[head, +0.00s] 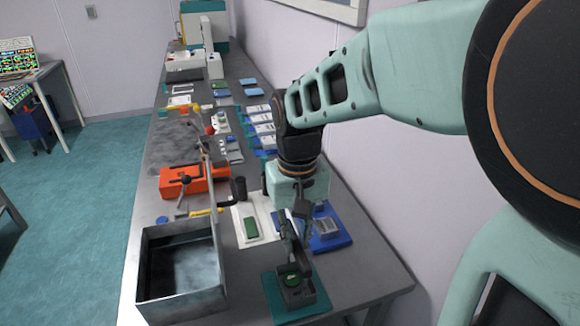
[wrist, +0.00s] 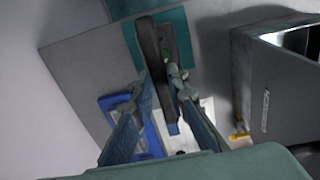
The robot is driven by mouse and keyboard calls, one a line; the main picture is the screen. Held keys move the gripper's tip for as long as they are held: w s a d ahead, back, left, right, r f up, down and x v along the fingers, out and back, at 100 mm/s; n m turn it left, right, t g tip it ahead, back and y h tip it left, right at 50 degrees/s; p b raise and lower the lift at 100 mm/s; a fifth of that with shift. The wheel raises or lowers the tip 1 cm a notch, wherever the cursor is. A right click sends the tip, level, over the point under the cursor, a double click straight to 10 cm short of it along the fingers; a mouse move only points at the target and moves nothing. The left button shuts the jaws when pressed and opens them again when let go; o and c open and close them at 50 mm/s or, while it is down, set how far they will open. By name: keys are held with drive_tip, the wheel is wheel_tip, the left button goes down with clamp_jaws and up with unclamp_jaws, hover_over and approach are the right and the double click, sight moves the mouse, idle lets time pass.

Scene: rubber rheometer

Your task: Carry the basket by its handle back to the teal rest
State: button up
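The basket (head: 293,293) is a small dark-grey holder with a green piece inside, seen at the front of the bench. It appears over the teal rest (head: 275,311), a flat teal plate that also shows at the top of the wrist view (wrist: 186,28). I cannot tell whether the basket touches it. The dark handle (wrist: 150,50) runs between the fingers of my gripper (wrist: 163,84) in the wrist view. Both fingertips look pressed against its sides. In the head view my gripper (head: 294,232) points down just above the basket. The fingers hide part of the handle.
A grey open-topped tank (head: 140,255) stands close on the left, with an orange clamp (head: 208,180) behind it. A white plate (head: 240,228) and a blue tray (head: 338,240) lie just behind the basket. Bare bench lies to the right.

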drive_tip(key=o, duration=0.5)
drive_tip(key=shift+o, duration=0.2)
wheel_tip(320, 180, up, 8)
drive_tip(key=shift+f, duration=0.2)
